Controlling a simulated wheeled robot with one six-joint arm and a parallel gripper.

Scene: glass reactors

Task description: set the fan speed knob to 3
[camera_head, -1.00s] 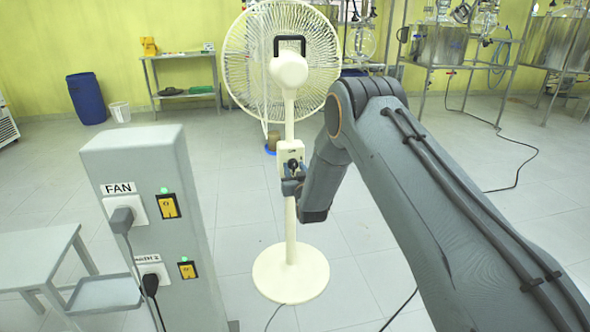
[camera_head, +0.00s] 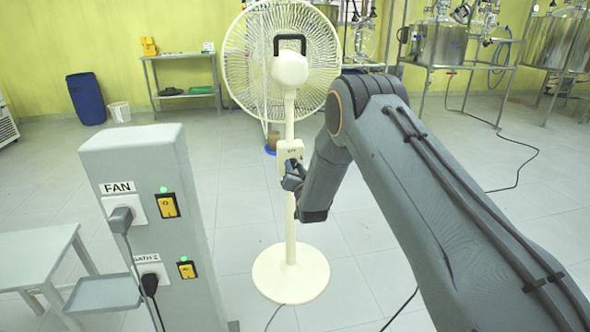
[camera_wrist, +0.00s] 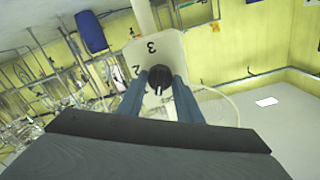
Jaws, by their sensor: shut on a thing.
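The white pedestal fan (camera_head: 290,262) stands upright on the floor, with its cream control box (camera_head: 288,149) on the pole. In the wrist view, the black fan speed knob (camera_wrist: 160,77) sits on the cream panel (camera_wrist: 171,48). The numeral 3 shows above it and the numeral 2 at its upper left. A pale mark shows on the knob's lower part; which number it points to I cannot tell. My gripper (camera_head: 292,177) is at the box, its blue-grey fingers (camera_wrist: 160,82) shut on the knob from both sides. In the head view the gripper hides the knob.
A grey pillar (camera_head: 150,215) with a FAN socket and yellow switches stands left of the fan. A grey table (camera_head: 35,260) is at the far left. Glass reactors on steel frames (camera_head: 440,45) stand at the back right. Cables lie on the floor.

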